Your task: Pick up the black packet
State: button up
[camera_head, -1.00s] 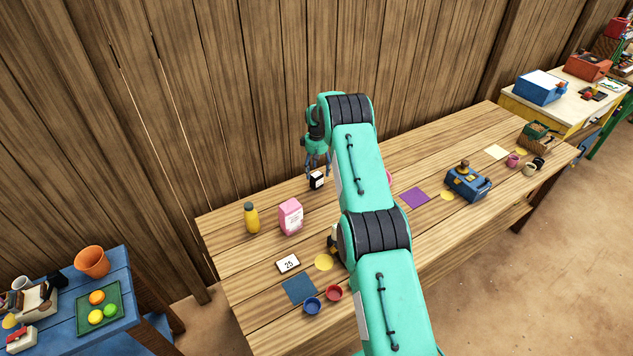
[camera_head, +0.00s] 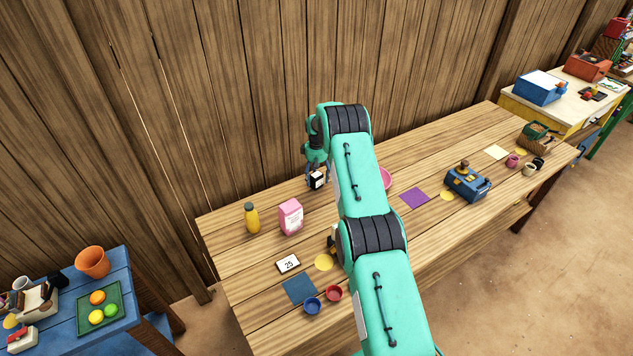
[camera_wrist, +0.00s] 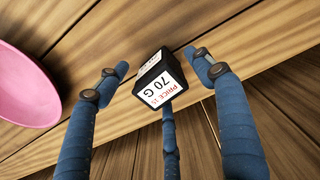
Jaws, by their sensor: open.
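The black packet (camera_head: 317,181) stands on the wooden table near the wall, with a white label facing out. Gaps show between the side fingers and the packet. Whether the third finger touches it I cannot tell.
A pink plate (camera_wrist: 25,85) lies beside the packet, partly hidden by my arm in the head view (camera_head: 386,178). A pink carton (camera_head: 291,217) and a yellow bottle (camera_head: 251,218) stand to the left. The plank wall (camera_head: 230,100) rises close behind.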

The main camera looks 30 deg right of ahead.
jog(key=shift+f, duration=0.4)
jog(key=shift+c, duration=0.5)
jog(key=c, duration=1.3)
